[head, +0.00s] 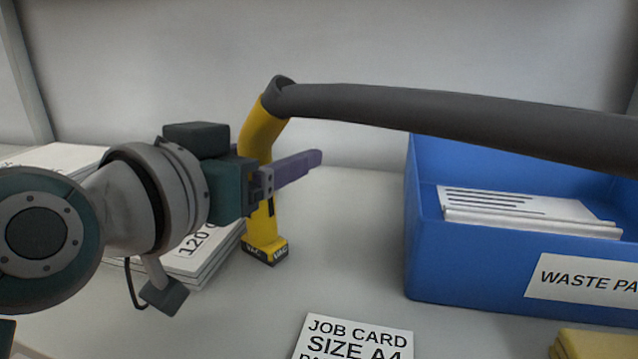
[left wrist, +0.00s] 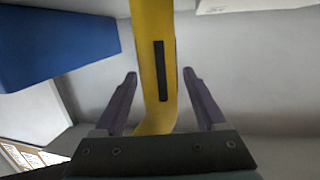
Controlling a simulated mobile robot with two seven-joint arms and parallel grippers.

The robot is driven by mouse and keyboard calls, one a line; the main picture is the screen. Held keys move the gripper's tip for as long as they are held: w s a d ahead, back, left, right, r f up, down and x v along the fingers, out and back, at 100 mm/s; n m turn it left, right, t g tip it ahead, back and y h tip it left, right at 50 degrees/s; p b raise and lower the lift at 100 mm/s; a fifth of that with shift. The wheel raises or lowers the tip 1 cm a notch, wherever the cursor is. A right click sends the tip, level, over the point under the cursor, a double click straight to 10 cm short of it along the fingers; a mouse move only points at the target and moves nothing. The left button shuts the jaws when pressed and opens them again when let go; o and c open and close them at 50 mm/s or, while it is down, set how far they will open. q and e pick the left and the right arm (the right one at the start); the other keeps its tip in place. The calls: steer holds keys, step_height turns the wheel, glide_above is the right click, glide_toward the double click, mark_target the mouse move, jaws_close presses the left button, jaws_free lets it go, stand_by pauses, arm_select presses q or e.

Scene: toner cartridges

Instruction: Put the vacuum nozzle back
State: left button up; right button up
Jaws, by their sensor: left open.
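The yellow vacuum nozzle (head: 262,220) stands upright on the table in the head view, its dark foot down. A grey hose (head: 450,115) runs from its bent top to the right. My left gripper (head: 300,165) reaches across the nozzle's middle. In the left wrist view, the nozzle (left wrist: 154,70), with a black strip on it, lies between the purple fingers of my left gripper (left wrist: 160,85). The fingers are open, with a gap on each side of it. My right gripper is not in view.
A blue waste paper bin (head: 465,270) with paper in it stands at the right. Paper stacks (head: 60,158) lie at the left, partly behind my arm. A job card (head: 355,338) lies at the front, and a yellow object (head: 595,345) sits at the front right.

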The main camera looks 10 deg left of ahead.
arm_select(q)
steer(key=shift+c, duration=0.4)
jaws_close()
